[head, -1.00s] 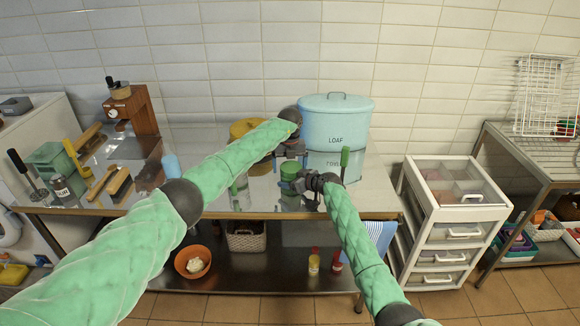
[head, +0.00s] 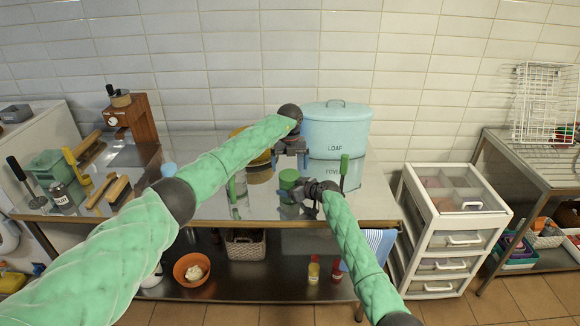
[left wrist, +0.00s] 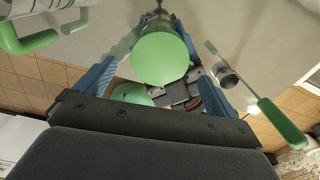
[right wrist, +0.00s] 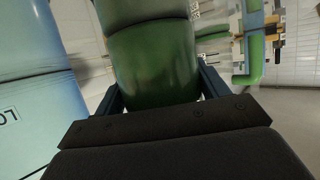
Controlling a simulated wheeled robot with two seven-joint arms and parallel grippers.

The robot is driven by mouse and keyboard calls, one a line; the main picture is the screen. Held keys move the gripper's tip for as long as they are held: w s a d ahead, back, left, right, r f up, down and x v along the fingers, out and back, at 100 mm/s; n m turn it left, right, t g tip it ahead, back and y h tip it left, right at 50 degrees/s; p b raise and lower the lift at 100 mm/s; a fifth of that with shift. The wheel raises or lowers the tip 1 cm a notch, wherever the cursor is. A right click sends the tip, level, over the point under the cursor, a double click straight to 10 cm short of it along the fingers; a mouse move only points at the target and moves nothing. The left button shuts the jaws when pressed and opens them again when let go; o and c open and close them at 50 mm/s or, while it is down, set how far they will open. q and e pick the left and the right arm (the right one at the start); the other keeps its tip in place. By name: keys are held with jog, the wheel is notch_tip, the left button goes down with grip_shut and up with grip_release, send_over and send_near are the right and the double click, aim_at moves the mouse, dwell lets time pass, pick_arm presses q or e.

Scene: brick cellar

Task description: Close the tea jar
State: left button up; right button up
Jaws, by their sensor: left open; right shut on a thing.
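The green tea jar (head: 289,178) stands upright on the metal table and also shows in the right wrist view (right wrist: 152,65). My right gripper (head: 309,191) is shut on the jar's side. A pale green round top (left wrist: 160,60) shows in the left wrist view, apparently the jar's lid. A seam crosses the green body in the right wrist view, but I cannot tell whether the lid is fully seated. My left gripper (head: 290,153) is open just above the jar, its blue fingers to either side of the green top in its wrist view.
A glass with green (head: 238,186) stands to the left. The table's front edge is close.

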aim_at(290, 175)
pick_arm(q)
jog(key=shift+r, duration=0.1)
jog(key=shift+r+n, duration=1.65)
jog(key=shift+n, duration=0.05)
jog(key=shift+f, duration=4)
jog(key=shift+c, duration=0.2)
jog(key=c, duration=1)
jog(key=shift+o, duration=0.2)
jog(key=shift+m, duration=1.7)
